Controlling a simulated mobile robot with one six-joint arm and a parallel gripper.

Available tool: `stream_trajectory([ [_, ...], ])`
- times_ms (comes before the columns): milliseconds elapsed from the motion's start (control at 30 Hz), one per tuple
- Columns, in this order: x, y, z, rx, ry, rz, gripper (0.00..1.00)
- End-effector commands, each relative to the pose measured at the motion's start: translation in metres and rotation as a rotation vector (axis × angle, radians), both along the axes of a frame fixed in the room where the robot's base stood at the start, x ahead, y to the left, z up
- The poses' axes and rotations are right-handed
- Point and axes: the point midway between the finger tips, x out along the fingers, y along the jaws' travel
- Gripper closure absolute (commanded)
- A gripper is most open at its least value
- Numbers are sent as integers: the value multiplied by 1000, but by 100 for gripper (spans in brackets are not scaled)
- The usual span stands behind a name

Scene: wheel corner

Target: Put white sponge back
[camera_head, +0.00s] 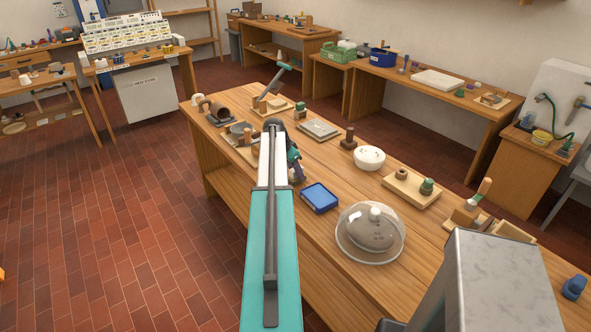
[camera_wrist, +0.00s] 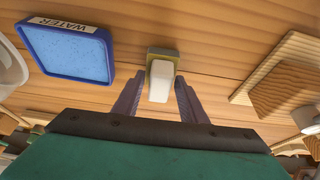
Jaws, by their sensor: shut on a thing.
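The white sponge (camera_wrist: 160,82) is a small pale block in the wrist view. It stands between the two purple-grey fingers of my gripper (camera_wrist: 159,78), which is shut on it. A small olive-coloured flat piece (camera_wrist: 163,53) shows just beyond the sponge, over the wooden bench top. I cannot tell whether the sponge touches it. In the head view my gripper (camera_head: 296,176) is low over the bench's near left edge, left of the blue tray, and my arm hides most of that spot. The sponge cannot be made out there.
A blue tray marked WATER (camera_wrist: 68,48) lies close by; it also shows in the head view (camera_head: 319,198). A wooden block on a board (camera_wrist: 290,88) is on the wrist view's right. A glass dome (camera_head: 371,232) and a white bowl (camera_head: 369,157) stand on the bench.

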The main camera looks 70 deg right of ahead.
Motion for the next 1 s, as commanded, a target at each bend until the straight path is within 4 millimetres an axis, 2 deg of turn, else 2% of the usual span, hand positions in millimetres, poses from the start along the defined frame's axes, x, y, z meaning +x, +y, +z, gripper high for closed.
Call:
stream_trajectory([
  [367, 0, 0, -5, 0, 0, 0, 80],
  [400, 0, 0, -4, 0, 0, 0, 57],
  [500, 0, 0, -4, 0, 0, 0, 43],
  [1000, 1, 0, -3, 0, 0, 1, 43],
])
